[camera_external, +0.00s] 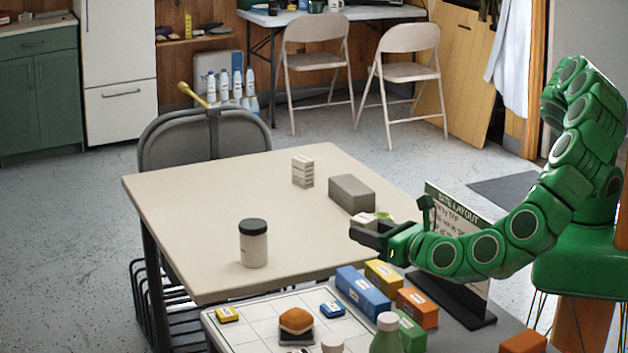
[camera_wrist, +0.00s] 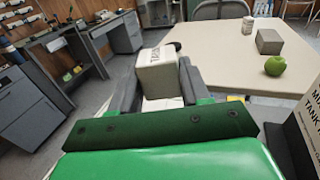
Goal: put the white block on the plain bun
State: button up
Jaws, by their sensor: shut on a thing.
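My gripper (camera_external: 364,235) is shut on the white block (camera_external: 361,219), whose top shows just above the fingers in the external view. In the wrist view the white block (camera_wrist: 157,74) sits between the two dark fingers and has dark lettering on it. A round golden-brown bun (camera_external: 296,320) rests on a small dark base on the white gridded board (camera_external: 257,326) at the bottom of the external view. My gripper is up and to the right of the bun in that picture, clear of it. The bun does not show in the wrist view.
The beige table (camera_external: 200,215) bears a dark-lidded jar (camera_external: 253,243), a small white box (camera_external: 302,171), a grey block (camera_external: 351,194) and a green apple (camera_wrist: 275,66). Blue (camera_external: 362,292), yellow and orange boxes, a green bottle (camera_external: 387,335) and an upright sign (camera_external: 462,215) stand near my arm.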

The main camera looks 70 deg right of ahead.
jog(key=shift+w+a+f, duration=0.15)
jog(key=shift+w+a, duration=0.1)
jog(key=shift+a, duration=0.35)
jog(key=w+a+f, duration=0.4)
jog(key=w+a, duration=0.1)
jog(key=w, duration=0.1)
send_over(303, 315)
jog(key=shift+f, duration=4.2)
jog(key=shift+f, duration=0.15)
jog(key=o, duration=1.2)
